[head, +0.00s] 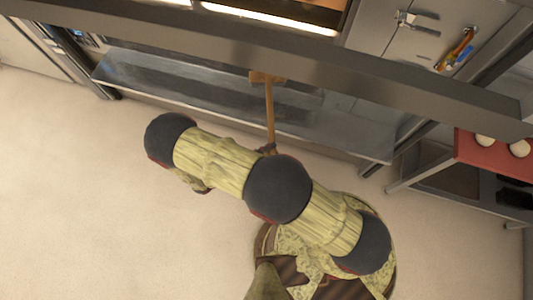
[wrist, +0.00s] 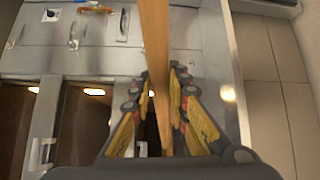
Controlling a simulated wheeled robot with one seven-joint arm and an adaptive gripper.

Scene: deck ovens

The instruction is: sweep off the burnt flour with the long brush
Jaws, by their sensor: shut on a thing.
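The long brush has a straight wooden handle (head: 269,115) and a short wooden head (head: 267,77) at its far end. In the head view, the head shows against the lower edge of the dark steel oven front; I cannot tell whether it touches it. My gripper (head: 268,149) is mostly hidden behind my arm there. In the wrist view, my gripper (wrist: 160,75) is shut around the handle (wrist: 155,35), which runs up out of the picture between the fingers. The brush head is not visible there. I see no burnt flour in either view.
A lit oven opening (head: 270,18) is at the top of the head view. A long steel shelf (head: 160,82) runs below the oven front. A red tray (head: 475,155) with pale round pieces is at right. The beige floor (head: 80,200) is clear at left.

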